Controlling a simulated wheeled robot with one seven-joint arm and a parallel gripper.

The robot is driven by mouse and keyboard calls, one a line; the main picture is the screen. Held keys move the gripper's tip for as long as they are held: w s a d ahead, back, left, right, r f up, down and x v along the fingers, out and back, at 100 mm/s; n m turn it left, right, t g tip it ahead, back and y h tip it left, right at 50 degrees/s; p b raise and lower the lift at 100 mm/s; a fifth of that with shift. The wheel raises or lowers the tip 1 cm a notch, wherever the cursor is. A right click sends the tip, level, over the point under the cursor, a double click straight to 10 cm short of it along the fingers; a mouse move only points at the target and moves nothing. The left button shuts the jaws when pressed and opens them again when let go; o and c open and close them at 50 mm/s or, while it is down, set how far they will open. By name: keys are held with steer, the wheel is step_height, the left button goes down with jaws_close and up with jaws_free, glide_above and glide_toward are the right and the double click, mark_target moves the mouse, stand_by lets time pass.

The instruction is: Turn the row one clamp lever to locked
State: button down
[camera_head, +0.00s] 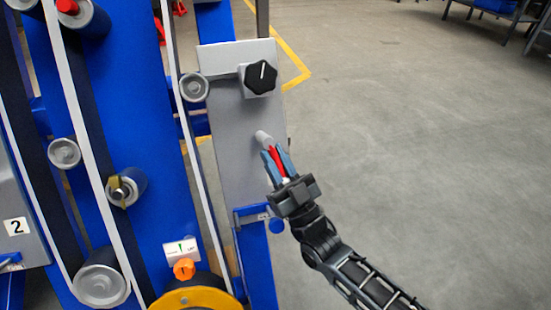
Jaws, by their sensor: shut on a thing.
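The red clamp lever (275,160) sits on the grey upright panel (226,130), by a short light-grey round pivot (263,138). My gripper (275,153) reaches in from the lower right. Its blue-grey fingers are shut on the red lever, one on each side. The fingers hide part of the lever, so its exact angle is hard to read. No lock marking for it shows.
A black knob (260,77) with a white line is above the lever. A blue latch handle (276,226) is below it. Rollers, belts and an orange knob (184,270) are on the blue frame at left.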

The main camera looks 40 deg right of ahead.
mark_target(285, 179)
steer(key=c, duration=1.1)
jaws_free()
steer(key=shift+o, duration=0.2)
steer(key=shift+s, duration=0.1)
steer(key=shift+p+v, duration=0.5)
steer(key=shift+v, duration=3.4)
steer(key=shift+c, duration=0.2)
